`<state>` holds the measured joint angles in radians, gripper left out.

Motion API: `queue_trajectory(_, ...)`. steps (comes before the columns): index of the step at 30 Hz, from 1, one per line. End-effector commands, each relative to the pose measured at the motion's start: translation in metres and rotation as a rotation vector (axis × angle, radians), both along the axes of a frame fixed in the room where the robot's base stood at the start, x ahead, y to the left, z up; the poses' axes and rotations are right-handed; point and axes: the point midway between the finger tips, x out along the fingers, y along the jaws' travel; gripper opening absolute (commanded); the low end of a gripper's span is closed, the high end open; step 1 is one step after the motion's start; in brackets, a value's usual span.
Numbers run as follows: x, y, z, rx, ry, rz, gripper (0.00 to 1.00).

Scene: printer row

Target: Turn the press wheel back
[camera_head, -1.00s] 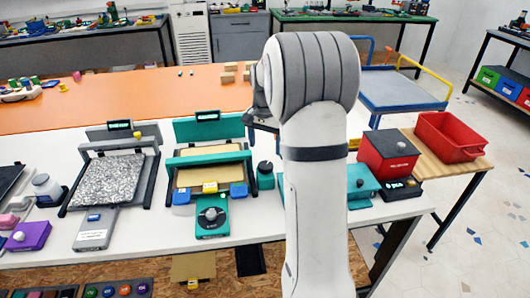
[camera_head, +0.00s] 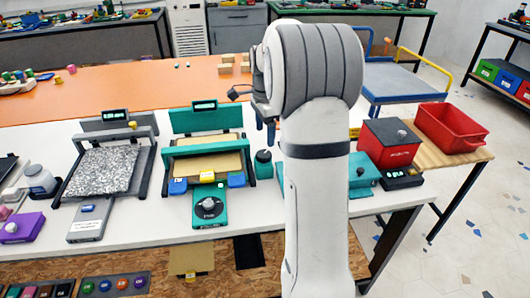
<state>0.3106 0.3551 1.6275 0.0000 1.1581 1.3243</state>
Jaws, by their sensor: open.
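A teal press (camera_head: 205,120) with a tan bed (camera_head: 208,164) stands on the white table. In front of it is a teal box with a round black dial (camera_head: 209,207). I cannot tell whether this dial is the press wheel. A grey press (camera_head: 104,128) with a speckled bed (camera_head: 104,170) stands to its left. My gripper (camera_head: 256,112) is open, with dark fingers showing past the left side of my arm, in the picture above and right of the teal press's bed. It appears empty and apart from the dial. My arm hides part of the table.
A dark teal bottle (camera_head: 263,164) stands right of the teal press. A red box (camera_head: 388,142) with a knob and a red bin (camera_head: 451,127) are at the right. A blue cart (camera_head: 398,84) stands behind. The orange table (camera_head: 120,95) is largely clear.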

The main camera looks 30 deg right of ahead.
Motion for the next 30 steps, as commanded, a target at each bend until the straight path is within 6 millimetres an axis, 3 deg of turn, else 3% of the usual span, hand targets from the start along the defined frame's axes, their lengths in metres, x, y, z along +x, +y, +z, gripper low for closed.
queue_trajectory(15,-0.001,0.001,-0.070,0.001,0.003,-0.005,0.68)
queue_trajectory(26,0.000,0.001,-0.076,0.000,0.001,-0.004,0.68)
queue_trajectory(30,0.000,0.001,-0.076,0.000,0.001,-0.004,0.58)
